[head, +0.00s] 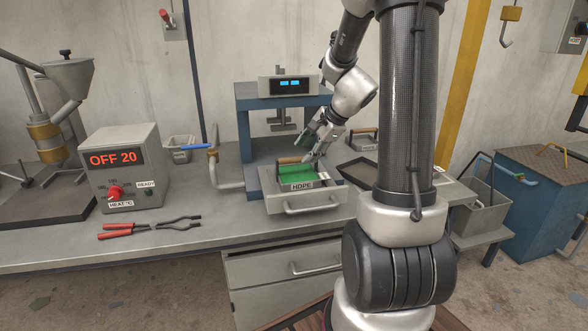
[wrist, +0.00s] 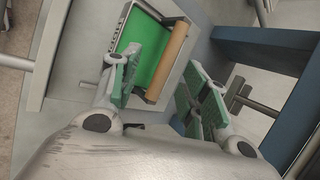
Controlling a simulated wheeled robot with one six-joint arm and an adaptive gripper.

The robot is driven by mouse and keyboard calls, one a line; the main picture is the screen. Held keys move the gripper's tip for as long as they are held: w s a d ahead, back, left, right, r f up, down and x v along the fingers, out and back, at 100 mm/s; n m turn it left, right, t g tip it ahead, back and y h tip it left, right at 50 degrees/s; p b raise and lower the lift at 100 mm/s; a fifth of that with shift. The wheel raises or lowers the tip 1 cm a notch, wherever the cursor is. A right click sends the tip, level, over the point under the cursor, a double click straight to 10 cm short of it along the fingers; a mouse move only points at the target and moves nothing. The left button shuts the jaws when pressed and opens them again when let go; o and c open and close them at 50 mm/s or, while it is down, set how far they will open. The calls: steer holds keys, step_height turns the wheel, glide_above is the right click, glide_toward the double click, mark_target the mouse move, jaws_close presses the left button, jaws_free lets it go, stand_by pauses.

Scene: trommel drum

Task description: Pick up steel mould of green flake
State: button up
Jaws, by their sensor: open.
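The steel mould (head: 320,181) is a shallow box labelled HDPE, filled with green flake (head: 294,173), with a wooden handle (head: 288,160) along its back. It sits on the press's pulled-out tray (head: 322,203). My gripper (head: 311,150) is open above the back of the mould, near the handle. In the wrist view the green flake (wrist: 144,44) and the wooden handle (wrist: 168,60) show ahead of my gripper (wrist: 158,84). The handle lies between the two green-padded fingers in that picture. I see no contact; the remaining height is hard to judge.
The blue press frame (head: 243,125) stands right behind the mould. A heater box (head: 122,165) and red-handled tongs (head: 150,228) lie further left. A second mould (head: 363,138) and a dark tray (head: 361,170) are to the right.

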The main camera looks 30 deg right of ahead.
mark_target(299, 157)
steer(key=shift+m+t, duration=0.3)
steer(key=shift+m, duration=0.4)
steer(key=x, duration=0.7)
steer(key=shift+w+d+f, duration=0.15)
steer(key=shift+w+d, duration=0.1)
steer(key=shift+w, duration=0.3)
jaws_close()
